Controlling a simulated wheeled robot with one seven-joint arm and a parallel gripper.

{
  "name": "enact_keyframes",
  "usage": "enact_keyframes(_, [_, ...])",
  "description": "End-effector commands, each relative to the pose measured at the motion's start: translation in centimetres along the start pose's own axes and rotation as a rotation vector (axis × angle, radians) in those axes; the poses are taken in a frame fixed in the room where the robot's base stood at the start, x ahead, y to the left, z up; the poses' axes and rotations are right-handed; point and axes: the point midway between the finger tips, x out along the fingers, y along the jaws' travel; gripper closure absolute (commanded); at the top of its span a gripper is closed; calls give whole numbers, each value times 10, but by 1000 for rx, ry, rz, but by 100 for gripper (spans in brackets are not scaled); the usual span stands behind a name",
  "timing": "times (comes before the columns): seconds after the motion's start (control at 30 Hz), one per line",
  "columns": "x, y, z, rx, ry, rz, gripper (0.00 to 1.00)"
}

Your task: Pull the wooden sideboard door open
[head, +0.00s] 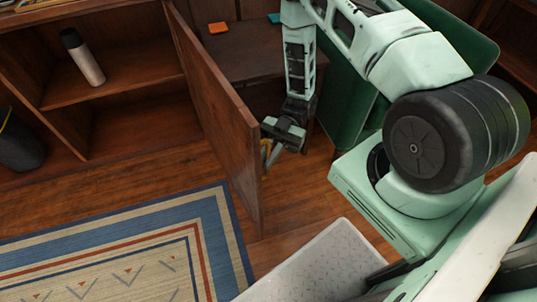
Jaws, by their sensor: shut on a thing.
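The wooden sideboard (125,118) stands across the back left, with its shelves exposed. Its wooden door (215,115) stands swung out from the front, well open, its free edge toward me. My gripper (269,150) is at the right side of the door near its free edge. It is shut on the door's yellowish handle (265,146). The fingertips and most of the handle are partly hidden by the gripper body.
A black and white bottle (83,57) stands on a shelf inside. A dark bin (18,142) is at the left edge. A patterned rug (130,255) covers the floor at lower left. A green panel (345,100) stands close behind my arm.

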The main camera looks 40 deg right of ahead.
Motion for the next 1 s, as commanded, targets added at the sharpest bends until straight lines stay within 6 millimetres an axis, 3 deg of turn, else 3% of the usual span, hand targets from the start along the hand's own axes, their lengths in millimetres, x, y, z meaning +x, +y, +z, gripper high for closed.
enact_keyframes(0.2, [0,0,2,0,-4,1,100])
enact_keyframes(0.23, [0,0,2,0,-4,1,87])
enact_keyframes(0.27, [0,0,2,0,-5,1,85])
enact_keyframes(0.63, [-7,1,1,-1,-3,2,85])
enact_keyframes(0.77, [-27,1,1,-2,-4,2,85])
enact_keyframes(1.0, [-83,0,1,-3,-6,3,85])
